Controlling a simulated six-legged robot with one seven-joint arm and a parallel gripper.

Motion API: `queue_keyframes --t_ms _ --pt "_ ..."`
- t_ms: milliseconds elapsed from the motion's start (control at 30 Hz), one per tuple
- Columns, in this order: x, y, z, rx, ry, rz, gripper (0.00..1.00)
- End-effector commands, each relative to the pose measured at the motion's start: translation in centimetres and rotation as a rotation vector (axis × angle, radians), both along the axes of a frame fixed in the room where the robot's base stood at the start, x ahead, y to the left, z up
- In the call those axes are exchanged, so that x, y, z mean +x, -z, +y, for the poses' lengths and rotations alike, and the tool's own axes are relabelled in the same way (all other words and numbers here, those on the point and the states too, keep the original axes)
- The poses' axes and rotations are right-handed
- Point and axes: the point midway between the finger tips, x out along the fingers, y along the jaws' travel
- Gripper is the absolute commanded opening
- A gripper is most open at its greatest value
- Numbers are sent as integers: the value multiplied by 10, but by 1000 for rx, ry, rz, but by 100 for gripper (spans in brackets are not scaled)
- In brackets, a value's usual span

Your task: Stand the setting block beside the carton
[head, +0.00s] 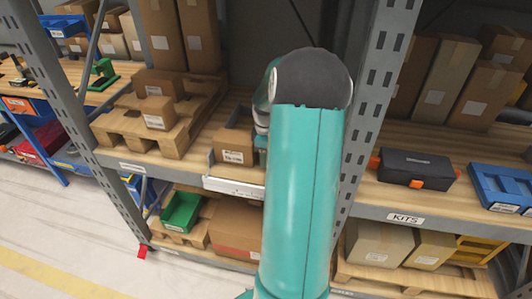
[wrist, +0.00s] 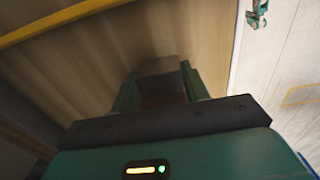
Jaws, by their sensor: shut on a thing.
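A small brown carton (head: 234,146) with a white label stands on the middle shelf board, left of my raised teal arm. In the wrist view my gripper (wrist: 158,88) is shut on a grey block, the setting block (wrist: 160,68), which sits between the two green fingers. Its lower part is dark and shadowed. Wood-coloured board lies behind it; I cannot tell whether the block touches it. In the head view my arm hides the gripper and the block. The carton cannot be made out in the wrist view.
A grey upright (head: 362,120) stands right of my arm, another at the left. A pallet with boxes (head: 150,125) lies left of the carton. A black case (head: 415,168) and a blue bin (head: 500,185) are in the right bay. A yellow rail (wrist: 60,22) crosses the wrist view.

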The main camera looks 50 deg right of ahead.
Motion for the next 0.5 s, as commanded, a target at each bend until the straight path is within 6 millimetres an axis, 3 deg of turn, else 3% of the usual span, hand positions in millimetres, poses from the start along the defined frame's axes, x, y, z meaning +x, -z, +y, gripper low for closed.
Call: queue_keyframes --t_ms 133,167,267,500 --pt "0 2 0 -1 0 0 2" --pt "0 2 0 1 0 0 47" --pt "0 2 0 1 0 0 67" --pt "0 2 0 0 0 0 67"
